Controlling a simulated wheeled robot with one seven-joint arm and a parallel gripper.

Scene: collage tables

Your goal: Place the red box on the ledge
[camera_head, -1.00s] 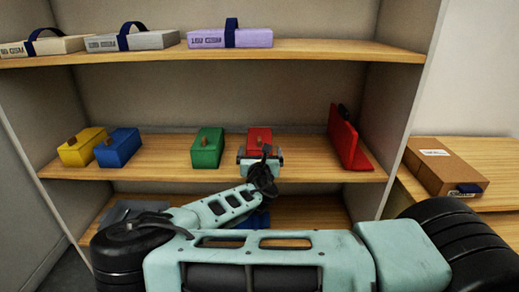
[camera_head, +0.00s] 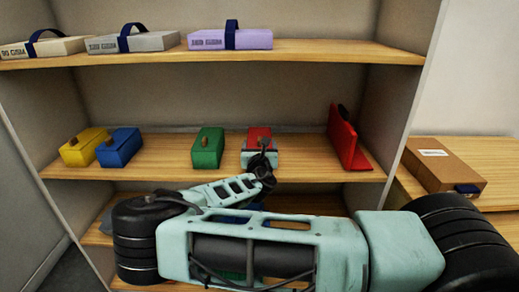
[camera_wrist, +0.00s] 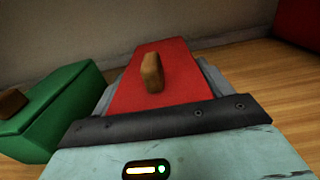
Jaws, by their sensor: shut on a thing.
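The red box (camera_head: 259,134) with a brown knob is at the middle shelf (camera_head: 310,155), right of the green box (camera_head: 207,148). My gripper (camera_head: 260,146) is shut on it from the front. In the wrist view, the red box (camera_wrist: 135,95) sits between my gripper's (camera_wrist: 160,80) grey fingers, one along each side. I cannot tell whether its underside touches the shelf. A wooden ledge (camera_head: 500,155) lies to the right, outside the shelf unit's side wall.
The green box (camera_wrist: 55,115) is close to my left finger. Yellow (camera_head: 82,148) and blue (camera_head: 119,148) boxes stand farther left. A tilted red panel-like thing (camera_head: 346,138) stands right. A brown carton (camera_head: 444,165) occupies part of the right ledge. The upper shelf (camera_head: 340,50) is overhead.

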